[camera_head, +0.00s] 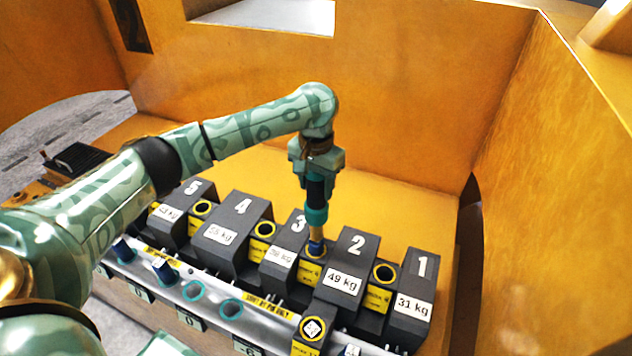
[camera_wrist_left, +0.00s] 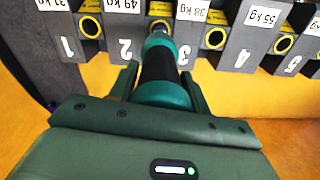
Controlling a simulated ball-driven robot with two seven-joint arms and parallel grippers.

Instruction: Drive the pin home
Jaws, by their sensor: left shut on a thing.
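My left gripper (camera_head: 317,172) is shut on an upright tool with a black grip and teal bands (camera_head: 316,190). The tool also fills the space between the fingers in the left wrist view (camera_wrist_left: 160,72). A tan shaft runs down from it to a blue piece (camera_head: 316,246) at the yellow-ringed socket between castings 3 (camera_head: 284,252) and 2 (camera_head: 345,268). I cannot tell whether the blue piece is the pin's head or the tool's tip, nor how deep it sits. The socket's bore is hidden. My right gripper is out of view.
Castings 5 (camera_head: 182,212), 4 (camera_head: 233,235) and 1 (camera_head: 413,300) stand in the same row, with open yellow sockets between. A metal rail (camera_head: 215,300) in front holds blue pieces and teal rings. Orange walls (camera_head: 420,90) enclose the back and right.

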